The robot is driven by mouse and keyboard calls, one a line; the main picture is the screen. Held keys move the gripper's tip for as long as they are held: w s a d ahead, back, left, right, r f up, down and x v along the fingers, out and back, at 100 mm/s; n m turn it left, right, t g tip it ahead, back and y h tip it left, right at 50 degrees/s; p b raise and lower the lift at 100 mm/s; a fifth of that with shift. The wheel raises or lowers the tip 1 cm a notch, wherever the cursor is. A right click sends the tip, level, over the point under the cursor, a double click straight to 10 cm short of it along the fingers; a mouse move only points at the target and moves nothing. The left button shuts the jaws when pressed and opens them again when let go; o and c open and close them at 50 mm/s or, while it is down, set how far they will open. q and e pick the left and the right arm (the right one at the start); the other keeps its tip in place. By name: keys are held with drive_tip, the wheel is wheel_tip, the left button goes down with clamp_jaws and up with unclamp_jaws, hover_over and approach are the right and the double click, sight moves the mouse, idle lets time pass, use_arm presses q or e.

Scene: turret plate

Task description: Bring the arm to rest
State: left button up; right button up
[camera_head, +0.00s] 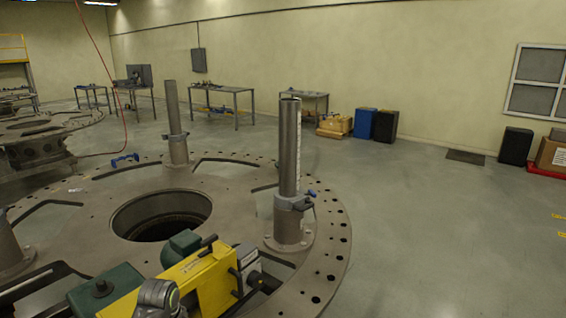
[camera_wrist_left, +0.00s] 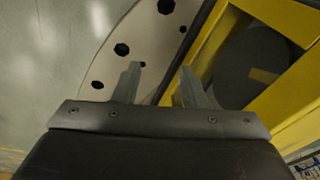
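My left gripper (camera_wrist_left: 159,69) shows in the left wrist view with its two fingers apart and nothing between them. Beyond the fingers are the grey turret plate's edge with dark holes (camera_wrist_left: 122,50) and a yellow frame (camera_wrist_left: 288,105) on the right. In the head view a grey jointed link, which looks like part of my arm, shows at the bottom in front of the yellow and green machine (camera_head: 205,284). The left fingers cannot be made out there. My right gripper is in neither view.
The round turret plate (camera_head: 235,195) has a central hole and upright posts, one tall at the right (camera_head: 289,150) and one at the back (camera_head: 174,125). A blue-handled tool (camera_head: 124,159) lies near its far edge. Workbenches (camera_head: 208,98) stand at the wall.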

use_arm(q)
drive_tip(key=s+a+f+n, duration=0.15)
drive_tip(key=s+f, duration=0.35)
drive_tip(key=s, duration=0.6)
drive_tip(key=s+a+r+n+t+y, duration=0.1)
drive_tip(key=s+r+n, duration=0.1)
drive_tip(key=s, duration=0.9)
drive_tip(key=s+a+r+n+t, duration=0.1)
drive_tip(key=s+a+r, duration=0.1)
drive_tip(key=s, duration=1)
wheel_tip(320, 180, down, 33)
drive_tip(key=a+g+b, duration=0.1)
drive_tip(key=a+b, duration=0.1)
drive_tip(key=b, duration=0.6)
drive_tip(key=s+d+f+b, duration=0.1)
drive_tip(key=s+f+b, duration=0.2)
drive_tip(key=s+f, duration=0.4)
drive_tip(key=s+d+f+g+b, duration=0.1)
drive_tip(key=s+f+b, duration=0.2)
drive_tip(key=s+f, duration=0.5)
wheel_tip(320, 180, down, 7)
drive_tip(key=shift+g, duration=0.3)
drive_tip(key=shift+s, duration=0.1)
